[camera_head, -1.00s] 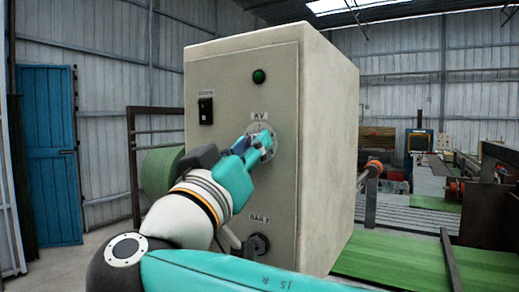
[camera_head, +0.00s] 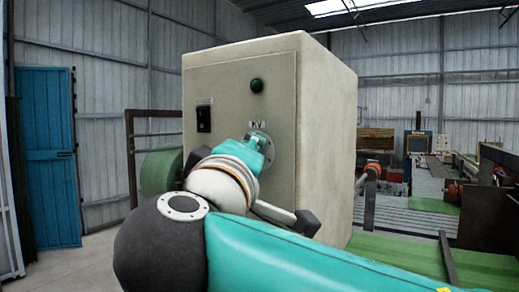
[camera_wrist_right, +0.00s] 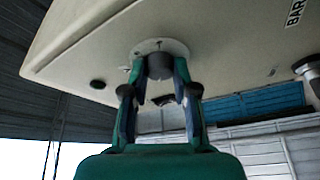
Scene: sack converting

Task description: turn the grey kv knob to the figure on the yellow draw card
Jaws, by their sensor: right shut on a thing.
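The round KV dial plate (camera_head: 265,134) is on the front of a beige cabinet (camera_head: 228,82), under the KV label. My right gripper (camera_head: 262,147) reaches it from the lower left and hides the knob in the head view. In the right wrist view the gripper (camera_wrist_right: 160,72) has its two fingers closed on both sides of the grey knob (camera_wrist_right: 160,66), against the pale dial plate (camera_wrist_right: 172,46). The dial's figures and the knob's pointer cannot be read. I cannot make out a yellow draw card. My left gripper is not in view.
A green lamp (camera_head: 256,85) and a black switch (camera_head: 204,118) are above the dial on the cabinet. In the wrist view a second knob (camera_wrist_right: 310,70) sits near the BAR label (camera_wrist_right: 295,12). A green roll (camera_head: 160,171) stands behind the cabinet's left side.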

